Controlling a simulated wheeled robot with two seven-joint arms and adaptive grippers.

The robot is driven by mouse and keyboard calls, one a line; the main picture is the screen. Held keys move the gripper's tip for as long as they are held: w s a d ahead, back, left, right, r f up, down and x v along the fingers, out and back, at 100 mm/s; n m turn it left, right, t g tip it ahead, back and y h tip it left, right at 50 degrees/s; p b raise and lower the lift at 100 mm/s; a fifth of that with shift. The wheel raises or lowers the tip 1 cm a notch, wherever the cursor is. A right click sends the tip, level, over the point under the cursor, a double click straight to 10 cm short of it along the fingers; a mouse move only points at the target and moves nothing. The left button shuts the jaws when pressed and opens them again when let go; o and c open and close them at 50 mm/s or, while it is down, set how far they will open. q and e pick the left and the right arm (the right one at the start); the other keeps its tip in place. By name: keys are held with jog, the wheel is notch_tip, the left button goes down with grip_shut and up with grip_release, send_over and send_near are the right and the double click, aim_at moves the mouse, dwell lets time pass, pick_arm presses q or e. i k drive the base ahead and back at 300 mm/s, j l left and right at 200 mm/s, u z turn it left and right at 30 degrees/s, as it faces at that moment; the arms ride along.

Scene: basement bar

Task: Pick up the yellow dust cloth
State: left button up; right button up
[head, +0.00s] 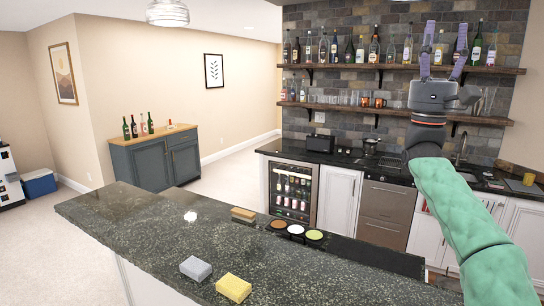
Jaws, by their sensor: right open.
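A thick yellow block (234,288), which could be a folded cloth or a sponge, lies on the dark speckled bar counter (130,215) near the bottom of the head view. A smaller yellow item (528,180) lies on the back counter at the far right; I cannot tell which of the two is the dust cloth. My right gripper (445,48) is raised, fingers up, open and empty. It is in front of the shelves in the picture, well apart from both yellow things. My left gripper is not in view.
A grey block (196,268) lies beside the near yellow block. A wooden-backed brush (243,214) and round coasters (297,229) are farther along the bar. Bottles and glasses line the wall shelves (400,68). The left part of the bar top is clear.

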aim_at(233, 287)
jog(key=k+j, duration=1.1)
jog(key=k, duration=0.1)
